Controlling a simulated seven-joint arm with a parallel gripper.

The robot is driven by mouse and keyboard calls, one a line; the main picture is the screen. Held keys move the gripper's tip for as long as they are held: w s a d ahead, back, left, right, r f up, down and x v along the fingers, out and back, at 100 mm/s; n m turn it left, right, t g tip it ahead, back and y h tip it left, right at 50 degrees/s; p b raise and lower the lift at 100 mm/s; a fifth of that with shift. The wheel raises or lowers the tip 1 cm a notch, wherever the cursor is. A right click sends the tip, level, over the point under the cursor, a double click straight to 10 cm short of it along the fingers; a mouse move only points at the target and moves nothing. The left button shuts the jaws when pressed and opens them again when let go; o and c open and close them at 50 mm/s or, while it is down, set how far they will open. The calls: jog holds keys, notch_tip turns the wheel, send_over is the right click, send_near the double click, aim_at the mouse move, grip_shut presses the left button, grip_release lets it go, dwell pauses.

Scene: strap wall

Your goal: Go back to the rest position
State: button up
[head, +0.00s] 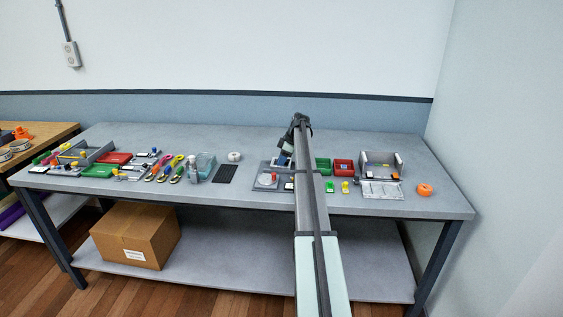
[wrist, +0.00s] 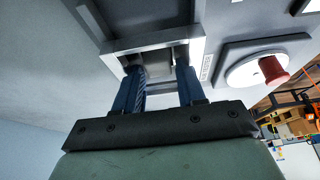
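My gripper (wrist: 160,75) shows in the wrist view with its two blue fingers apart. No held object shows between them. The fingertips reach into the opening of a pale grey, square-rimmed holder (wrist: 145,42); whether they touch its walls I cannot tell. In the head view my gripper (head: 284,160) is low over the bench, at the far end of my arm, and the arm hides part of what lies beneath and behind it.
A grey plate with a white disc and red knob (wrist: 270,70) is close beside the gripper. On the bench (head: 220,140), green (head: 322,166) and red bins (head: 343,166) stand right of the arm, with a grey open box (head: 381,160) farther right. Tools lie left. The bench's back strip is clear.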

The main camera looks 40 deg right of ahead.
jog(key=shift+r, duration=1.35)
jog(key=shift+o, duration=0.9)
jog(key=shift+r, duration=1.65)
jog(key=shift+r, duration=0.2)
jog(key=c, duration=0.3)
jog(key=shift+r, duration=0.3)
jog(key=shift+c, duration=0.8)
notch_tip(320, 180, up, 4)
jog(key=shift+f, duration=0.1)
jog(key=c, duration=0.5)
jog(key=shift+r, duration=0.6)
